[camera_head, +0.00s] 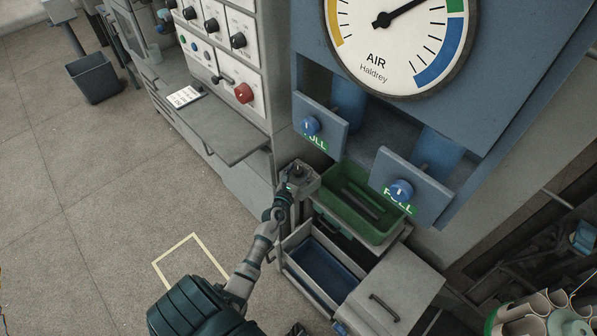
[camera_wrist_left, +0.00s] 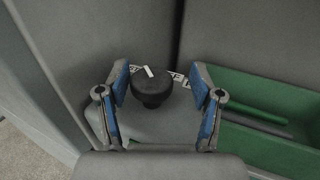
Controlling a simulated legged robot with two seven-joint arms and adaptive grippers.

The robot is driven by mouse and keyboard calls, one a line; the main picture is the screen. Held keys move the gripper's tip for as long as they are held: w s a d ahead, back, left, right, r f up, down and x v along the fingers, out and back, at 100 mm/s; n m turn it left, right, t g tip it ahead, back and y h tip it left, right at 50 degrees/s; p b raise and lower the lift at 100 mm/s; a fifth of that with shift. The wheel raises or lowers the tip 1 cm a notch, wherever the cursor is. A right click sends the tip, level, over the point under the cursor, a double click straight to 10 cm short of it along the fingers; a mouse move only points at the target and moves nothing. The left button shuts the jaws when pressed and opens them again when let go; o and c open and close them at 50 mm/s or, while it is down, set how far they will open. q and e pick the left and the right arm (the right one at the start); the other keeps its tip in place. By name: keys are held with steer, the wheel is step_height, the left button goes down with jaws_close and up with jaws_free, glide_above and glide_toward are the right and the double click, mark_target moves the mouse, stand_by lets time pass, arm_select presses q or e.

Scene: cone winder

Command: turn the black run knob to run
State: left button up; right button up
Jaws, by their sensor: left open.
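The black run knob (camera_wrist_left: 152,92) sits on top of a small grey box (camera_head: 303,183) beside the green tray. In the left wrist view it is round, with a white pointer mark pointing up and slightly left. White label pieces (camera_wrist_left: 176,77) with dark lettering lie behind and right of it, too small to read. My left gripper (camera_wrist_left: 158,84) is open, one blue-padded finger on each side of the knob, with gaps showing. In the head view my left gripper (camera_head: 289,191) is at the box and partly covers it.
A green tray (camera_head: 345,213) is just right of the box, above a drawer with a blue inside (camera_head: 318,272). Two blue pull knobs (camera_head: 310,125) (camera_head: 401,191) and a large air gauge (camera_head: 397,40) are above. A grey shelf (camera_head: 217,132) juts out at left.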

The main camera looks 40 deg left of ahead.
arm_select(q)
steer(key=shift+w+d+r, duration=0.15)
steer(key=shift+d+r, duration=0.2)
steer(key=shift+d, duration=0.2)
steer(key=shift+a, duration=0.35)
steer(key=shift+a+f, duration=0.25)
steer(key=shift+a, duration=0.3)
steer(key=shift+a+f, duration=0.25)
steer(key=shift+a, duration=0.3)
steer(key=c, duration=0.5)
steer(key=shift+a+f, duration=0.15)
steer(key=shift+a, duration=0.05)
steer(key=c, duration=0.4)
steer(key=shift+c, duration=0.9)
steer(key=shift+d, duration=0.4)
steer(key=shift+c, duration=0.2)
steer(key=shift+d, duration=0.3)
steer(key=shift+d+r, duration=0.1)
steer(key=shift+r, duration=0.15)
steer(key=shift+a, duration=0.45)
steer(key=shift+d, duration=0.25)
arm_select(e)
steer(key=shift+a+r, duration=0.2)
steer(key=shift+a, duration=0.3)
